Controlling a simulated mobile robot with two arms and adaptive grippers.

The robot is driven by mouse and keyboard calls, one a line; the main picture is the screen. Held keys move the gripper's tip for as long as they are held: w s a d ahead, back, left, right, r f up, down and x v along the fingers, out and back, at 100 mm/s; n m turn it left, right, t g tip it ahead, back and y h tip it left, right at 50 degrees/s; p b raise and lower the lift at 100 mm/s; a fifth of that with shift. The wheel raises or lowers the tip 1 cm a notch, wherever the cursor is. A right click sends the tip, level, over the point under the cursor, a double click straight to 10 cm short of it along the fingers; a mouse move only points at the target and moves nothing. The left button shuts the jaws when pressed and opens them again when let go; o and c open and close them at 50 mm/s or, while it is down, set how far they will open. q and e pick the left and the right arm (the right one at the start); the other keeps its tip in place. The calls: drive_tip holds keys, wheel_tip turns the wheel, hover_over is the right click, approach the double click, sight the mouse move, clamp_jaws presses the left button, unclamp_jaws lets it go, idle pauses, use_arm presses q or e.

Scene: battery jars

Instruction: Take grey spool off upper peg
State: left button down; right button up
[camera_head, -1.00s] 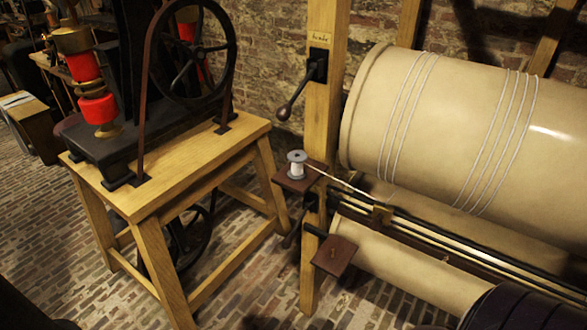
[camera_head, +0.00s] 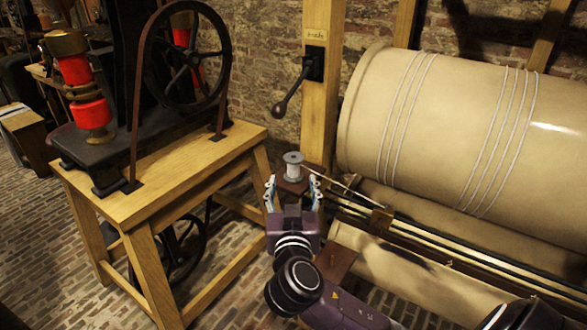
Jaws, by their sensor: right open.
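The grey spool (camera_head: 293,166) stands upright on a small brown shelf (camera_head: 291,187) fixed to the wooden post. It is wound with pale thread, and a line runs from it to the right toward the large drum. My right gripper (camera_head: 294,190) is open, with its two fingers pointing away from me. In the picture its fingertips lie just below the spool, one on each side; whether they touch the shelf cannot be told. The upper peg is hidden inside the spool. My left gripper is not in view.
A large cream drum (camera_head: 450,135) wound with cord fills the right, with dark rails below it. A lower brown shelf (camera_head: 335,262) is partly behind my arm. A wooden bench (camera_head: 160,185) with a wheeled machine stands left. A black lever (camera_head: 291,92) hangs on the post (camera_head: 322,120) above the spool.

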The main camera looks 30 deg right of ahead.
sight(294, 168)
drive_tip(key=x, duration=0.2)
drive_tip(key=r+p+x, duration=0.1)
drive_tip(key=x, duration=0.1)
drive_tip(key=p+x, duration=0.1)
drive_tip(key=x, duration=0.2)
drive_tip(key=shift+d+r, duration=0.15)
drive_tip(key=shift+r, duration=0.15)
drive_tip(key=shift+w+d+f, duration=0.15)
drive_tip(key=shift+w+d, duration=0.1)
drive_tip(key=shift+w, duration=0.15)
drive_tip(key=c, duration=1.1)
